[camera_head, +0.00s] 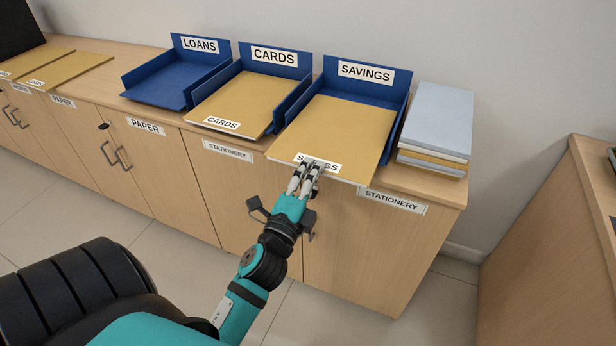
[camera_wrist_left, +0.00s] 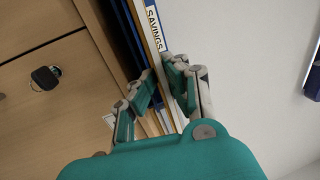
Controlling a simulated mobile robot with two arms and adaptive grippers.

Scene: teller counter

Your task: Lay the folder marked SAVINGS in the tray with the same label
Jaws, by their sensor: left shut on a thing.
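The tan folder marked SAVINGS (camera_head: 340,133) lies partly inside the blue SAVINGS tray (camera_head: 366,73), with its near edge sticking out over the front of the counter. My left gripper (camera_head: 308,172) is shut on this near edge and covers part of the folder's label. In the left wrist view the folder (camera_wrist_left: 154,27) shows edge-on between the fingers of my left gripper (camera_wrist_left: 165,85). Whether the folder rests on the tray floor or is held slightly above it, I cannot tell. My right gripper is not in view.
A CARDS tray (camera_head: 275,57) holding a CARDS folder (camera_head: 235,103) stands just left. An empty LOANS tray (camera_head: 160,88) is further left. A stack of grey-blue and tan folders (camera_head: 437,120) stands close on the right. More folders (camera_head: 68,68) lie at the far left.

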